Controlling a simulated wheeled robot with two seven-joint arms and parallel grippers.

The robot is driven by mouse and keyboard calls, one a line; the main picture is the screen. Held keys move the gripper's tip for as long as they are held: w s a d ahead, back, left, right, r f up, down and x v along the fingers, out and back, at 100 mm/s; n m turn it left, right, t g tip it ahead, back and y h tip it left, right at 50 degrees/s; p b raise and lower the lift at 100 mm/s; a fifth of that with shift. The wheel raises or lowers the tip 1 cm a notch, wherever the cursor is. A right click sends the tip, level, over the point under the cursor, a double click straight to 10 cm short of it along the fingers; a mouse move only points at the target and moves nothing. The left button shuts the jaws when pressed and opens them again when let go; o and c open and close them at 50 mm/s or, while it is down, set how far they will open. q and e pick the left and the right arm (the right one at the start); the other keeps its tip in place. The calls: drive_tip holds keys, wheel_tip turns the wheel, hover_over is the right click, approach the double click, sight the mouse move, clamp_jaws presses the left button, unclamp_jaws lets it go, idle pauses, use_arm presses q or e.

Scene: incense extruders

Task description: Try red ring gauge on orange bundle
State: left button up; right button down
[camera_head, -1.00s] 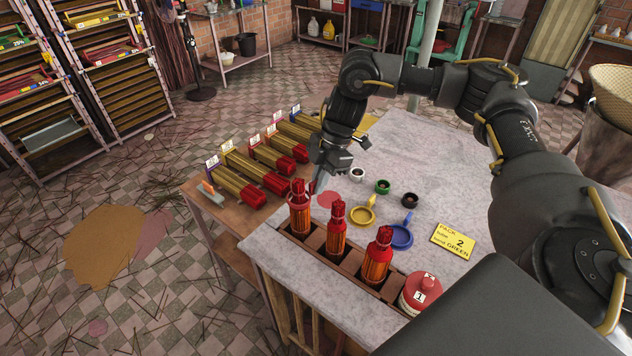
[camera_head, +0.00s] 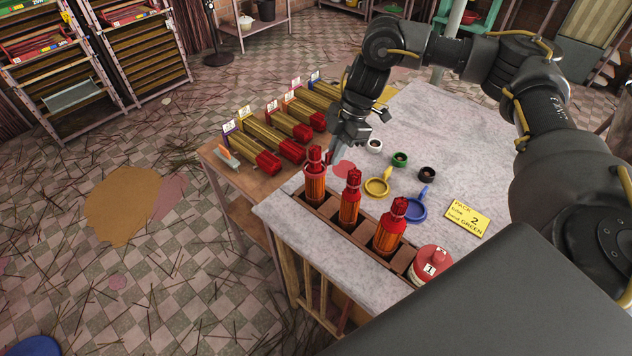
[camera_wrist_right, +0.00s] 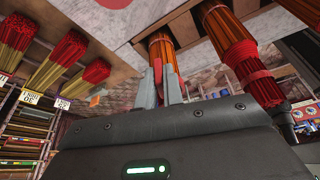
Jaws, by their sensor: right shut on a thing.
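Three orange bundles with red tops stand upright in a row of slots at the table's front edge. My right gripper (camera_head: 333,152) is shut beside the top of the leftmost orange bundle (camera_head: 315,187). The red ring gauge (camera_head: 315,163) is hard to tell from the bundle's red top; it seems to sit around it, held by its handle. In the right wrist view, the fingers (camera_wrist_right: 166,82) are close to the orange bundle (camera_wrist_right: 162,50), and the ring is not clear. The middle bundle (camera_head: 350,205) and right bundle (camera_head: 389,234) stand apart from the gripper. My left gripper is out of view.
A yellow ring gauge (camera_head: 377,187) and a blue one (camera_head: 416,209) lie behind the bundles, with small cups beyond. A red container (camera_head: 430,265) marked 1 stands at the right end. A yellow card (camera_head: 467,217) lies on the table (camera_head: 455,150). Bundles lie on the left side table.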

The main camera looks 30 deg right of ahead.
wheel_tip(320, 180, up, 11)
drive_tip(key=p, duration=0.9)
drive_tip(key=shift+p, duration=0.3)
drive_tip(key=shift+f, duration=0.15)
drive_tip(key=shift+d, duration=0.1)
